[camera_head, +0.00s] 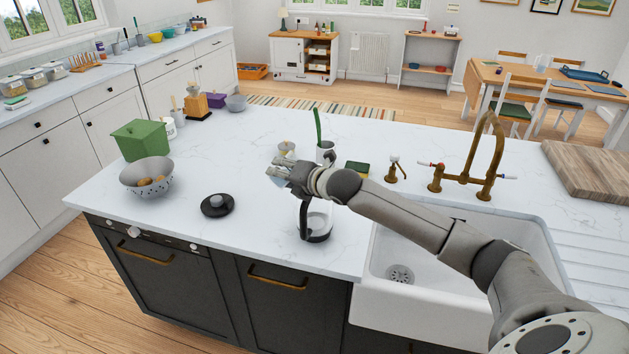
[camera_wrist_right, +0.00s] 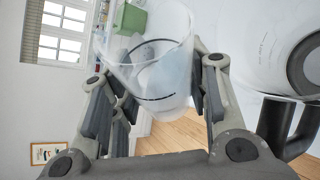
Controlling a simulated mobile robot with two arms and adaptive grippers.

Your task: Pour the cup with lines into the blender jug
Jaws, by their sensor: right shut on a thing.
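My right gripper (camera_head: 277,171) is above the counter, shut on the clear cup with lines (camera_wrist_right: 150,65). In the right wrist view the cup sits between the fingers, with a dark line on its wall. It looks tilted there, and in the head view the fingers mostly hide it. I cannot make out its contents. The clear blender jug (camera_head: 318,217) with a black handle stands on the counter below my right wrist, partly hidden by the arm. Its black handle (camera_wrist_right: 275,122) seems to show at the right of the wrist view. My left gripper is out of view.
A black round lid (camera_head: 217,206) lies left of the jug. A colander (camera_head: 147,178) and green box (camera_head: 140,138) stand farther left. A small jar (camera_head: 286,148), a pot (camera_head: 325,153) and a sponge (camera_head: 357,168) are behind my gripper. The sink (camera_head: 385,300) is right of the jug.

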